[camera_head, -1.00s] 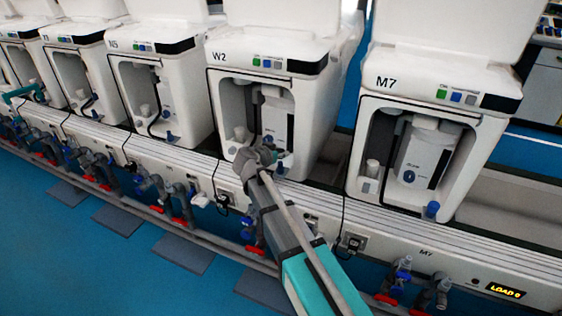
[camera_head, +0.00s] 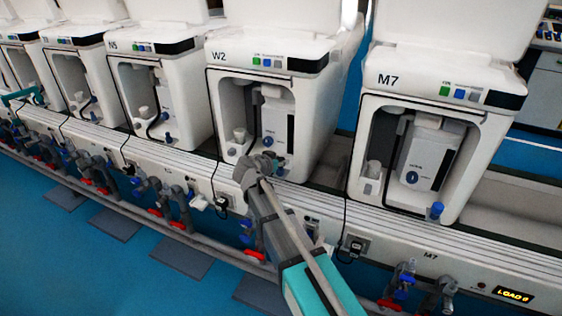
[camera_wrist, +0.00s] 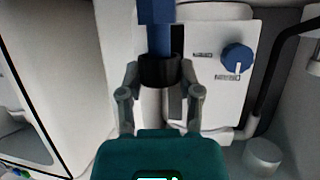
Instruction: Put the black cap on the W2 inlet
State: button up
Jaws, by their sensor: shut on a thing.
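The W2 unit (camera_head: 222,82) is the white cabinet with an open front bay in the middle of the head view. My gripper (camera_head: 257,165) is at the lower front edge of that bay. In the wrist view, my gripper (camera_wrist: 159,75) is shut on the black cap (camera_wrist: 160,70), a dark ring between its two fingertips. A blue fitting, apparently the W2 inlet (camera_wrist: 158,38), lines up with the cap and meets its far rim. I cannot tell whether it is inside the cap or just behind it. In the head view the cap is too small to make out.
A white box with a blue knob (camera_wrist: 237,57) stands close beside the cap, with a black hose to its right. The M7 unit (camera_head: 440,105) is to the right. A long white rail (camera_head: 400,235) with valves below runs in front of the units.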

jog(key=shift+f, duration=0.35)
jog(key=o, duration=0.7)
jog(key=shift+o, duration=0.2)
jog(key=shift+r, duration=0.2)
jog(key=shift+s+r+p, duration=0.1)
jog(key=shift+r+p, duration=0.5)
jog(key=shift+r, duration=0.05)
jog(key=p+v, duration=0.4)
jog(key=v, duration=0.7)
jog(key=shift+s+a, duration=0.2)
jog(key=shift+s, duration=0.15)
jog(key=shift+d+f, duration=0.1)
jog(key=shift+d, duration=0.05)
